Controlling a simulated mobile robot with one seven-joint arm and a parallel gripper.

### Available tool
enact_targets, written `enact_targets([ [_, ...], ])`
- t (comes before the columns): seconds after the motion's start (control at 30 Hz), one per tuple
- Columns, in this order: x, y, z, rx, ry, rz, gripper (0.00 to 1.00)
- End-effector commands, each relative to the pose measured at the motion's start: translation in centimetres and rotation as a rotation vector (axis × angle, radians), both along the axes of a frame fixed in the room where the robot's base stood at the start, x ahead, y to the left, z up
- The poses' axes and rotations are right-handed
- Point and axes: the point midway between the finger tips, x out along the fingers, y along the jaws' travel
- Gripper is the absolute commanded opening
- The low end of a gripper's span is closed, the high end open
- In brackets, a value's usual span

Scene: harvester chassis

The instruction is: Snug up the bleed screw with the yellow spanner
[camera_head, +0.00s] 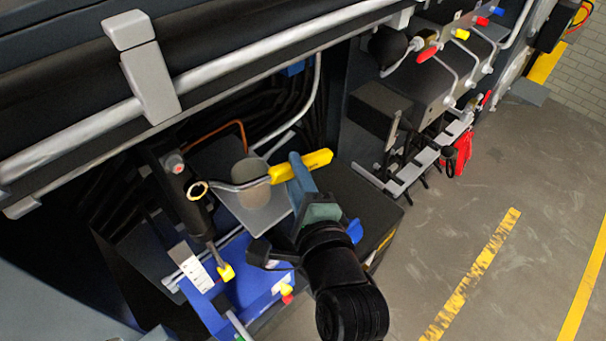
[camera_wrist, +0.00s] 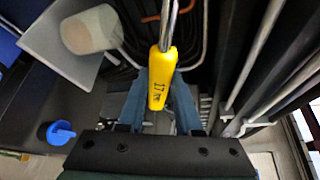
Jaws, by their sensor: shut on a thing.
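The yellow spanner has a yellow handle (camera_head: 312,163), a bent silver shaft and a yellow-rimmed ring end. My gripper (camera_head: 297,167) is shut on the handle, its blue fingers on either side. In the wrist view the marked handle (camera_wrist: 160,82) sits between the fingers of my gripper (camera_wrist: 161,76), and the shaft runs up out of frame. In the head view the ring end (camera_head: 197,190) overlaps a dark cylinder (camera_head: 185,192) with a red-centred fitting at its top. I cannot tell whether they touch. I cannot make out the bleed screw for certain.
A grey canister (camera_head: 250,180) on a grey plate (camera_head: 268,212) stands just below the shaft. A silver rail (camera_head: 240,70) crosses above, with dark hoses behind. A valve bank (camera_head: 440,90) is at right; open floor lies beyond.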

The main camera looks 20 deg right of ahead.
Motion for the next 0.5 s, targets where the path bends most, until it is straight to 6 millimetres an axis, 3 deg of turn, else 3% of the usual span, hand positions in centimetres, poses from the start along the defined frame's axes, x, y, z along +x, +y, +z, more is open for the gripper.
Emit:
enact_targets([
  [0.2, 2.7, 0.9, 0.4, 0.001, -0.004, 0.003, 0.00],
  [0.5, 2.6, 0.9, 0.2, 0.000, -0.005, 0.001, 0.00],
])
